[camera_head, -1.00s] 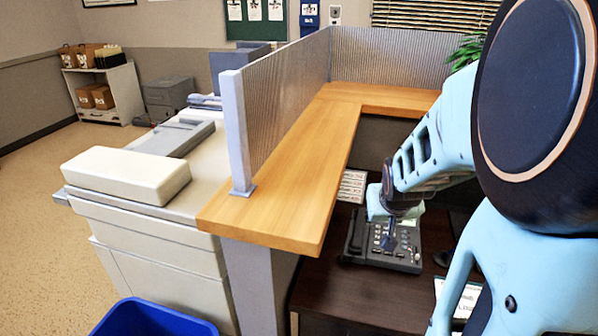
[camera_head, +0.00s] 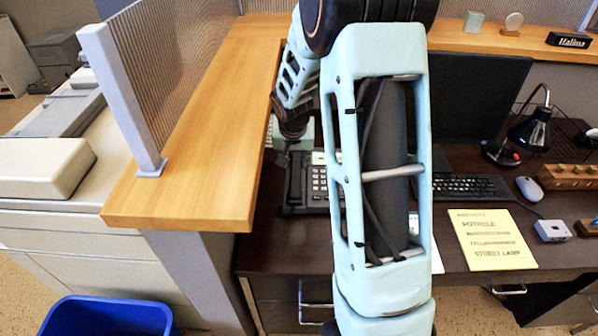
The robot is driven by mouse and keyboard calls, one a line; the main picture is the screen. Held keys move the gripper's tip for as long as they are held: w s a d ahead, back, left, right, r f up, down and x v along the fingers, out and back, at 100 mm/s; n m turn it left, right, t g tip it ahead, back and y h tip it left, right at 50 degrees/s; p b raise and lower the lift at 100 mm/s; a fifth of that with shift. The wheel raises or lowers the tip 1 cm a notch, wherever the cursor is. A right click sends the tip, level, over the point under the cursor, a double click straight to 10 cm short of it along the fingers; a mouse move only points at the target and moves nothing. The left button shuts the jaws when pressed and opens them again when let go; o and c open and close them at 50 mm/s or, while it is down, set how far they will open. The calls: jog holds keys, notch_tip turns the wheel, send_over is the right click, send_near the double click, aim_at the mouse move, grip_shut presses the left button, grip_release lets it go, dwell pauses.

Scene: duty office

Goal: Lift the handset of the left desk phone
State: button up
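The desk phone (camera_head: 318,188) is dark, with a light keypad. It sits on the dark brown desk, just right of the wooden ledge, and my forearm hides its right side. Its dark handset (camera_head: 296,182) appears to lie along the phone's left side. My gripper (camera_head: 284,158) is at the far left end of the phone, above or beside the handset. I cannot tell if it touches the handset. Its fingers are small and partly hidden, so open or shut does not show.
The wooden ledge (camera_head: 205,165) with its ribbed partition borders the phone on the left. Right of my arm are a monitor (camera_head: 480,110), keyboard (camera_head: 465,187), black lamp (camera_head: 530,135), mouse (camera_head: 529,189) and yellow paper (camera_head: 490,240). A blue bin (camera_head: 108,318) stands front left.

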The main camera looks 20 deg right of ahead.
aim_at(296, 175)
jog(key=shift+x, duration=5.1)
jog(key=shift+s+a+f, duration=0.1)
jog(key=shift+c, duration=0.7)
grip_shut()
